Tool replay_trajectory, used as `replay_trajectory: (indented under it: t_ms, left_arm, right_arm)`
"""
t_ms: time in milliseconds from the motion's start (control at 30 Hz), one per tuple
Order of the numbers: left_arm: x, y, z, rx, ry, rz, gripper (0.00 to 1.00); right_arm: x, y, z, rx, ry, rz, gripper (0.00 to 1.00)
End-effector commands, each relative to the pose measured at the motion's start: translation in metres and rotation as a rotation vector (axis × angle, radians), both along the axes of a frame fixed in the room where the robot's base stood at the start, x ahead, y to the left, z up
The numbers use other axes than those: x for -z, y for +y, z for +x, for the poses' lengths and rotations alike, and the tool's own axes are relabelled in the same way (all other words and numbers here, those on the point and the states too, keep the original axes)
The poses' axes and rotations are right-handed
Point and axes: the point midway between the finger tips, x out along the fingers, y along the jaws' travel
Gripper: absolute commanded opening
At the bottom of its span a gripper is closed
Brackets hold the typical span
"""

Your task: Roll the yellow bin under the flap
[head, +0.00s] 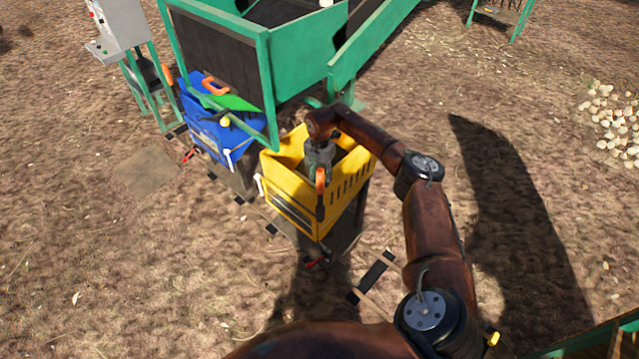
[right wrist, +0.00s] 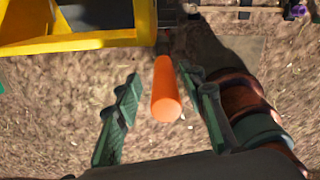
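The yellow bin (head: 294,204) stands upright on the low roller track, right of the blue bin. Its edge shows top left in the right wrist view (right wrist: 60,45). An orange handle (head: 320,184) is at its near side and shows between my fingers in the right wrist view (right wrist: 165,92). My right gripper (head: 318,160) is over the bin's near side, fingers open (right wrist: 162,95) either side of the handle, with gaps visible. The green flap (head: 238,102) hangs at the hopper's lower front, above the blue bin. My left gripper is not in view.
The blue bin (head: 208,131) stands under the flap, left of the yellow bin. The green hopper (head: 290,52) rises behind both. The track (head: 375,277) continues bare toward the lower right. A control box (head: 122,22) stands top left. Onions (head: 612,112) lie far right.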

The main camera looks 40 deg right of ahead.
Motion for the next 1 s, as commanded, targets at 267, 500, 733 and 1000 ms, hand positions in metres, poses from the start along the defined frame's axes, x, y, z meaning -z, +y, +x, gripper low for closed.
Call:
replay_trajectory:
  t_ms: [267,500,733,1000]
  left_arm:
    - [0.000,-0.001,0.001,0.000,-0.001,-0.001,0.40]
    - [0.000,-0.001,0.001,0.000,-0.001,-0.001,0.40]
    - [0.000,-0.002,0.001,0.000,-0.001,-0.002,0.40]
    - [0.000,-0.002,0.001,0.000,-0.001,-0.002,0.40]
  right_arm:
    - [-0.058,0.000,0.000,-0.001,-0.003,-0.002,0.37]
    - [-0.082,0.000,0.000,0.000,0.000,-0.001,0.37]
    - [-0.084,0.000,0.000,0.000,0.000,-0.001,0.37]
    - [-0.084,0.000,0.000,0.000,0.000,-0.001,0.37]
